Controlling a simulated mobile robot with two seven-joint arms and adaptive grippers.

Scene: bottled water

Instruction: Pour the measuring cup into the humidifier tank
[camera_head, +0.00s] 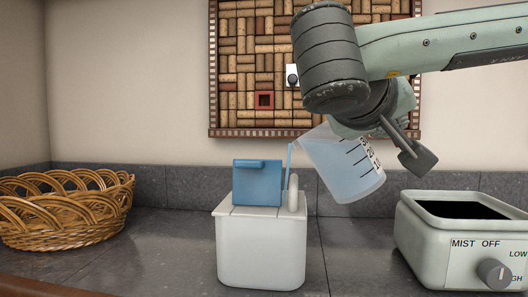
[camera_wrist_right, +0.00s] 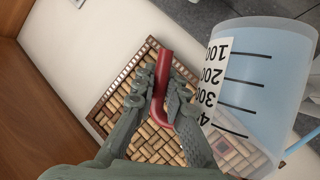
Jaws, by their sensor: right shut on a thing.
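The clear measuring cup (camera_head: 343,168) with black marks is tilted strongly to the left in the head view. A thin blue stream (camera_head: 289,165) runs from its lip down to the top of the white tank (camera_head: 262,250). A blue lid part (camera_head: 257,184) stands up on the tank beside a white loop (camera_head: 293,192); exactly where the stream lands is hidden. My right gripper (camera_head: 395,140) holds the cup above and right of the tank. In the wrist view, its fingers (camera_wrist_right: 165,88) are shut on the red handle (camera_wrist_right: 158,100), beside the cup (camera_wrist_right: 262,85). My left gripper is not in view.
A humidifier base (camera_head: 420,240) with a dark open well and a knob (camera_head: 494,273) stands at the right. A wicker basket (camera_head: 65,210) is at the left. A cork board (camera_head: 240,70) hangs on the back wall. Counter between basket and tank is clear.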

